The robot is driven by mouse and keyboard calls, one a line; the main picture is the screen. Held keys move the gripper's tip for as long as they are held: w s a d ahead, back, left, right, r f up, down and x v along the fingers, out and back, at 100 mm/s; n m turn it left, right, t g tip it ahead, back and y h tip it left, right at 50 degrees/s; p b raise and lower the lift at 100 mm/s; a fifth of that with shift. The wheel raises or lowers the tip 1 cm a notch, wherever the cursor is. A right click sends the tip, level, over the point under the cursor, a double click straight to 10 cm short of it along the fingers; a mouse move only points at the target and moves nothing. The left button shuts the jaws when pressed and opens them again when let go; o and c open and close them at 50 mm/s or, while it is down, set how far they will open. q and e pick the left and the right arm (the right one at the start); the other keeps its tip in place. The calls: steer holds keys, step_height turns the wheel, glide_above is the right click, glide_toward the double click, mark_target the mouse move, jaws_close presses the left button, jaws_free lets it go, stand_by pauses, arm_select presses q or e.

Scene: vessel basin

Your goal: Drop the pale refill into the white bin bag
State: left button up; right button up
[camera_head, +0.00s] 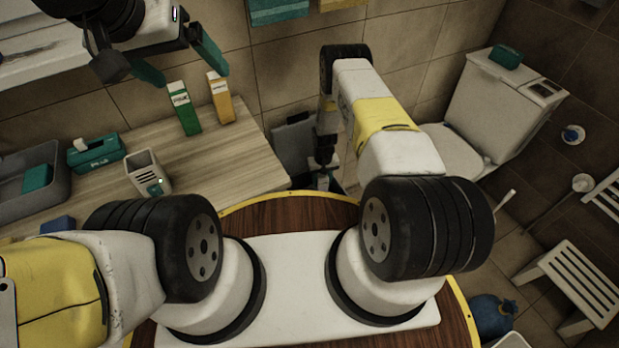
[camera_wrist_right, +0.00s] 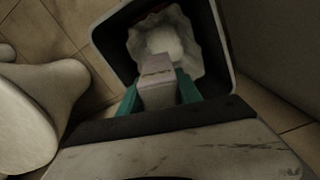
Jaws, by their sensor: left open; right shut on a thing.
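My right gripper (camera_wrist_right: 158,86) is shut on the pale refill (camera_wrist_right: 157,94), a pale block between its teal fingers in the right wrist view. The refill is over the mouth of the dark bin (camera_wrist_right: 219,62), in front of the white bin bag (camera_wrist_right: 168,38) that lines it. The exact height above the bag is hard to tell. In the head view my right arm reaches down past the counter's end, and its gripper is small and dark there. My left gripper (camera_head: 179,62) is open and empty, above the counter at the upper left.
The wooden counter (camera_head: 235,150) holds a green carton (camera_head: 183,108), a yellow carton (camera_head: 219,97), a teal box (camera_head: 97,153) and a pale slotted holder (camera_head: 147,172). A toilet (camera_head: 495,105) stands right of my right arm. A white stool (camera_head: 572,285) is at the lower right.

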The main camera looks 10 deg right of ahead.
steer(key=shift+f, duration=3)
steer(key=o, duration=1.4)
steer(key=shift+o, duration=0.2)
step_height(320, 180, up, 8)
steer(key=shift+f, duration=0.1)
